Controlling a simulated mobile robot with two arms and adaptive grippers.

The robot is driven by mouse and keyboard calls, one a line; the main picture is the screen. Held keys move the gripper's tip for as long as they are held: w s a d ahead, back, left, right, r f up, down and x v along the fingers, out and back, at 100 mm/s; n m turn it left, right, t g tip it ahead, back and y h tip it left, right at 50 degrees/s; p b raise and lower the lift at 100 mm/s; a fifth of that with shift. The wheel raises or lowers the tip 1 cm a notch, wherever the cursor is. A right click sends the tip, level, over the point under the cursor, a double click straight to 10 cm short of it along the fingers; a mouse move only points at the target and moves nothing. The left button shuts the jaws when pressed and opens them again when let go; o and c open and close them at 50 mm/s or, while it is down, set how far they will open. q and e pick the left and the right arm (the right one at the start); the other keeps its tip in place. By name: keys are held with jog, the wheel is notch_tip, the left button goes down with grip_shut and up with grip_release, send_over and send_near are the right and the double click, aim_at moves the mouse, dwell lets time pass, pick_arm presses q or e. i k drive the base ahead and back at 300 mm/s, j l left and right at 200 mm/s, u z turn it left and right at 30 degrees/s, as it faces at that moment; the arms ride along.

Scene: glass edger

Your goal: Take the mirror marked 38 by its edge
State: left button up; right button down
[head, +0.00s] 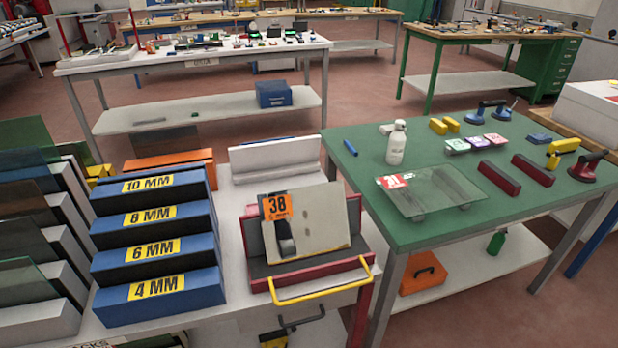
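The mirror marked 38 (322,222) leans back in a red and grey holder (257,285) with a yellow handle at its front. An orange label reading 38 (277,206) is on its upper left corner. Its face shows pale and partly dark reflections. Its upper and right edges are exposed; its lower edge rests at the holder's grey base. Neither of my grippers is in the head view.
Blue stepped blocks (160,249) marked 10, 8, 6 and 4 MM stand left of the holder. A green table (450,225) at right carries a glass sheet (430,190), a white bottle (396,143), red blocks and suction cups. Glass sheets stand at far left.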

aim_at(304, 222)
jog(key=i+j+z, duration=0.1)
jog(key=j+z, duration=1.05)
jog(key=j, duration=0.15)
